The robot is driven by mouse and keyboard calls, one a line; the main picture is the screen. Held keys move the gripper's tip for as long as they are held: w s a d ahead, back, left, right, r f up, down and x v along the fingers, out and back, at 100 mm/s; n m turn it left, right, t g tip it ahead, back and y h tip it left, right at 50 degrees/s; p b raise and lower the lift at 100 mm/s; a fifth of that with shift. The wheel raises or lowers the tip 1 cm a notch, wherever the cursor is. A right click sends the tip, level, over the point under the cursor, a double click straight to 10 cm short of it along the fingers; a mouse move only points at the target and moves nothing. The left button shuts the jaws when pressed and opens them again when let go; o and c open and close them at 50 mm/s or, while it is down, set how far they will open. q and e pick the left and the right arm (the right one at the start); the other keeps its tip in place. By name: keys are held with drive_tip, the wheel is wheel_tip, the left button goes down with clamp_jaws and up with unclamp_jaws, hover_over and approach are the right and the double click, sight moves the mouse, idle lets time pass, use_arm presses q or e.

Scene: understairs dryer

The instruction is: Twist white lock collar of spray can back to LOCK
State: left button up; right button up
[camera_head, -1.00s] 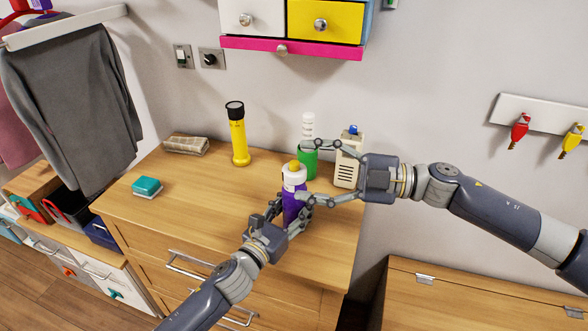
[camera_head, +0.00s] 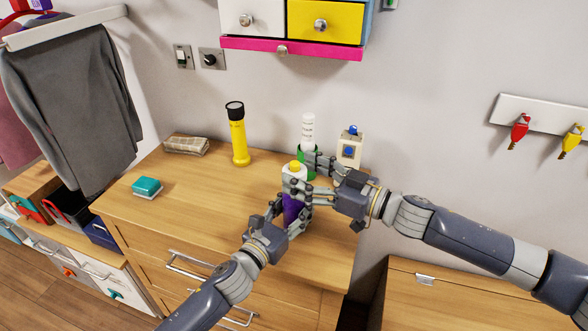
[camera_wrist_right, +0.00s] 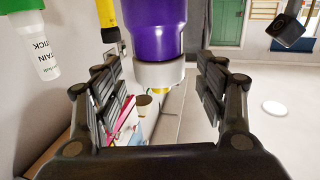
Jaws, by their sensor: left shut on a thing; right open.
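The spray can stands upright near the dresser's right end, with a purple body (camera_head: 291,208), a white lock collar (camera_head: 293,174) and a yellow nozzle (camera_head: 295,165). My left gripper (camera_head: 290,218) is shut on the purple body from the front, hiding part of it. My right gripper (camera_head: 308,178) is open at collar height, coming in from the right. In the right wrist view the can appears upside down, and the white collar (camera_wrist_right: 160,74) lies between the spread fingers with visible gaps on both sides. No lock marking is readable.
A green bottle with a white top (camera_head: 308,130) stands close behind the right gripper's upper finger. A pale box with a blue knob (camera_head: 350,146) is at back right. The dresser top (camera_head: 210,200) between is clear.

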drive_tip(key=shift+x, duration=1.3)
drive_tip(key=c, duration=1.1)
drive_tip(key=shift+a+m+t, duration=0.1)
drive_tip(key=shift+m+t, duration=0.2)
drive_tip(key=shift+t, duration=0.1)
drive_tip(key=m+t+h, duration=0.2)
drive_tip(key=t+h, duration=0.1)
drive_tip(key=shift+s+a+m, duration=0.1)
drive_tip(key=shift+a+m, duration=0.05)
drive_tip(key=shift+m, duration=0.15)
drive_tip(key=m+t+h, duration=0.3)
drive_tip(key=h, duration=0.2)
drive_tip(key=shift+m, duration=0.4)
drive_tip(key=shift+r+m+t+h, duration=0.1)
drive_tip(key=shift+m+t+h, duration=0.65)
drive_tip(key=shift+h, duration=0.45)
drive_tip(key=shift+d+m+h, duration=0.25)
drive_tip(key=shift+d+h, duration=0.05)
drive_tip(key=shift+h, duration=0.2)
